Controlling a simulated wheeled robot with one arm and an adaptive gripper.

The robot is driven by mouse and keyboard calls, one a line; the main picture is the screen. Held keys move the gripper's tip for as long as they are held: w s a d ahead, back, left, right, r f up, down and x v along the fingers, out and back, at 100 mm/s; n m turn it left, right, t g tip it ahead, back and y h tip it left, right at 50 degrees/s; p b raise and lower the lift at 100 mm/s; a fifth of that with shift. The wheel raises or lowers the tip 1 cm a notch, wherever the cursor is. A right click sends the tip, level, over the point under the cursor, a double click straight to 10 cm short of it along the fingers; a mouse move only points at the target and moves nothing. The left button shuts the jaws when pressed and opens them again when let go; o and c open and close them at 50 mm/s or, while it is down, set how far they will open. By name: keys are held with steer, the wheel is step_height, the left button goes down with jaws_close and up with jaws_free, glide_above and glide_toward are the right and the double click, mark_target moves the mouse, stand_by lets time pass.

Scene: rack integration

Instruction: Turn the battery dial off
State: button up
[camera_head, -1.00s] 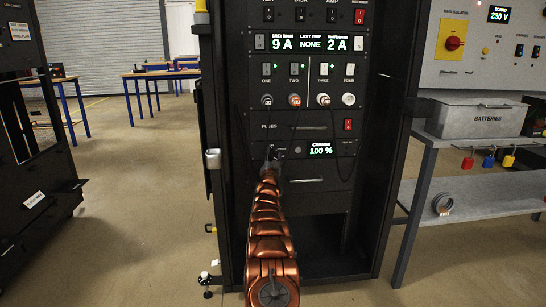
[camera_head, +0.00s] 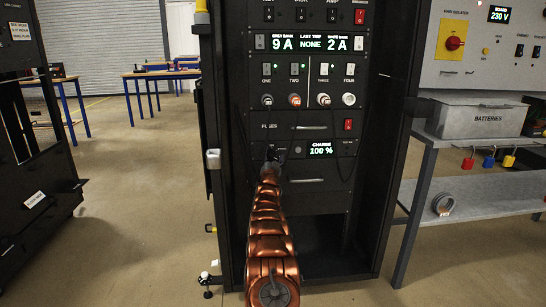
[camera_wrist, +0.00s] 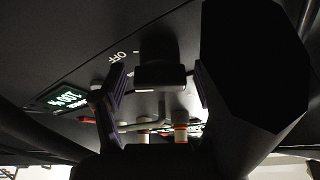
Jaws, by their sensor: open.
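The battery dial is a black knob (camera_wrist: 161,74) with a short white mark on its front edge, in the wrist view. An OFF label (camera_wrist: 118,57) is printed on the panel beside it. My gripper (camera_wrist: 155,96) is open, with one finger on each side of the knob. I cannot tell whether either finger touches it. In the head view my gripper (camera_head: 271,153) is at the panel just left of the charge display (camera_head: 321,148), which reads 100 %. There the arm and gripper hide the dial.
Above are the FUSES row with a red switch (camera_head: 348,125) and several plug sockets with cables. A drawer handle (camera_head: 307,180) is below the charge display. In the wrist view a light rod and connectors (camera_wrist: 180,127) lie beyond the knob. A batteries box (camera_head: 478,119) stands right.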

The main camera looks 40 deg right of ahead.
steer(key=v, duration=1.1)
steer(key=shift+s+a, duration=0.15)
steer(key=shift+a, duration=0.2)
stand_by(0.5)
steer(key=shift+f, duration=0.15)
stand_by(0.3)
